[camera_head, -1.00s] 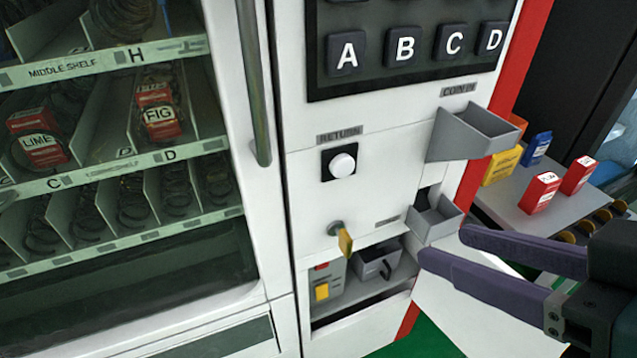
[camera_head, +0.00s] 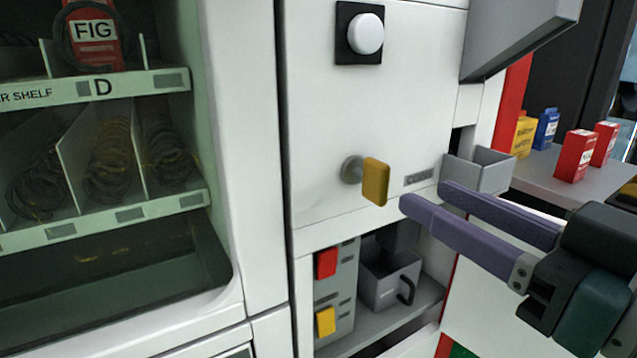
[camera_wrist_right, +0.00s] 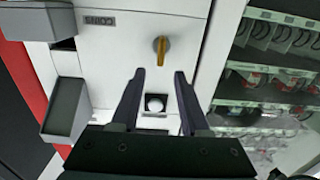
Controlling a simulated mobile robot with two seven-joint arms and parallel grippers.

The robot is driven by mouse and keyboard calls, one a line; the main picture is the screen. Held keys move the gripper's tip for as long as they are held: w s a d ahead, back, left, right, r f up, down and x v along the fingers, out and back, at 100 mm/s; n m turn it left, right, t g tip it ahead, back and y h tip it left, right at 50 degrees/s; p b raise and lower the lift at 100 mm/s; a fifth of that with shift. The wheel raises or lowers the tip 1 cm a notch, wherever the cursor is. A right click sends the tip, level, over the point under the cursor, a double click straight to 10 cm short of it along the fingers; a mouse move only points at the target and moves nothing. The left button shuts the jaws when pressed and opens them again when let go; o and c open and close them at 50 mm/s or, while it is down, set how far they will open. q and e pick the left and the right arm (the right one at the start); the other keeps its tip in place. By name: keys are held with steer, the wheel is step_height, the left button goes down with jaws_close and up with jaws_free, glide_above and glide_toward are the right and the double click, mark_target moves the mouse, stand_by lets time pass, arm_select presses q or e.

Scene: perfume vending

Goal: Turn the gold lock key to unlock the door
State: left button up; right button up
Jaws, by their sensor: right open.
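The gold lock key (camera_head: 375,181) sticks out of a round grey lock (camera_head: 351,170) on the white machine front. Its flat bow stands upright. My right gripper (camera_head: 422,195) is to the right of the key, its two purple fingers apart with nothing between them. In the right wrist view the key (camera_wrist_right: 161,48) is ahead of the open fingers (camera_wrist_right: 159,75), with a gap between. The white door panel (camera_head: 400,110) around the lock appears shut. My left gripper is not in view.
The white return button (camera_head: 366,34) is above the key. A grey coin cup (camera_head: 490,171) juts out at the right. Below is an open recess with a red button (camera_head: 326,263), a yellow button (camera_head: 325,321) and a grey bin (camera_head: 388,285). Small boxes (camera_head: 574,156) stand on a shelf at right.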

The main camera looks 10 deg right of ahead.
mark_target(388, 175)
steer(key=x, duration=0.9)
steer(key=shift+b, duration=0.3)
steer(key=shift+s, duration=0.1)
steer(key=shift+c, duration=0.2)
jaws_close()
